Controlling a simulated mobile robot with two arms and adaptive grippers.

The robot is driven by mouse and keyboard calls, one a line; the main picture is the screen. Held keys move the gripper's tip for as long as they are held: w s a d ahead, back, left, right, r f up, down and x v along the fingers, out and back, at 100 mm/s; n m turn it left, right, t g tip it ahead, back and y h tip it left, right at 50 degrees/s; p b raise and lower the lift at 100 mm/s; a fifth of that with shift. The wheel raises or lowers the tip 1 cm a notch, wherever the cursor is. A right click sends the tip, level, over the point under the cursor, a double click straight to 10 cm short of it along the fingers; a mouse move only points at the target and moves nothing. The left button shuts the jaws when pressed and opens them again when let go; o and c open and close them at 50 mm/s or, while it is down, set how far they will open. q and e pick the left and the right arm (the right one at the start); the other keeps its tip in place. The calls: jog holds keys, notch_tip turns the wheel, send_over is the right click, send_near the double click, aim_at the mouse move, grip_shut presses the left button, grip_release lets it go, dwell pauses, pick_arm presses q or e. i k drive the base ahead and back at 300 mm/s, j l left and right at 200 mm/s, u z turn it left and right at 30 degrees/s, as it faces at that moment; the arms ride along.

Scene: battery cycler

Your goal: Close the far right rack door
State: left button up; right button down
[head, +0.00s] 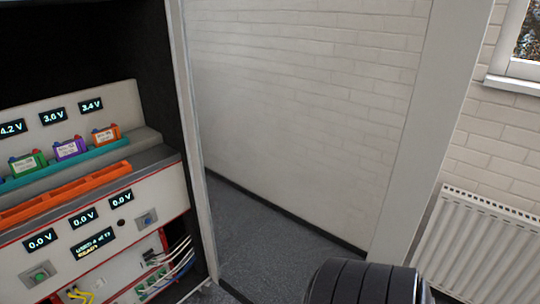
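The rack door (437,110) appears to be a clear panel in a pale frame, standing open to the right of the rack. Its far upright crosses the right part of the head view, and the brick wall shows between the uprights. Neither gripper's fingers are in view. A black ribbed rounded part, which looks like part of my arm, shows at the bottom, in front of the door's lower area.
Inside the rack, several coloured battery cells (71,149) sit above an orange strip (70,192). Below is a panel with displays (84,216) and loose wires near the rack's front edge. A radiator (485,250) and a window (525,45) are at the right. Grey floor (260,235) shows between.

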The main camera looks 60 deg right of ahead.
aim_at(457, 30)
jog(key=k+l, duration=0.2)
jog(key=l, duration=0.25)
jog(key=k+l, duration=0.15)
jog(key=l, duration=0.3)
jog(key=k+l, duration=0.2)
jog(key=l, duration=0.2)
jog(key=k+l, duration=0.15)
jog(key=l, duration=0.3)
jog(key=k+l, duration=0.2)
jog(key=l, duration=0.25)
jog(key=k+l+u, duration=0.1)
jog(key=l, duration=0.35)
jog(key=k+l, duration=0.25)
jog(key=l, duration=0.15)
jog(key=k+l, duration=0.2)
jog(key=l, duration=0.25)
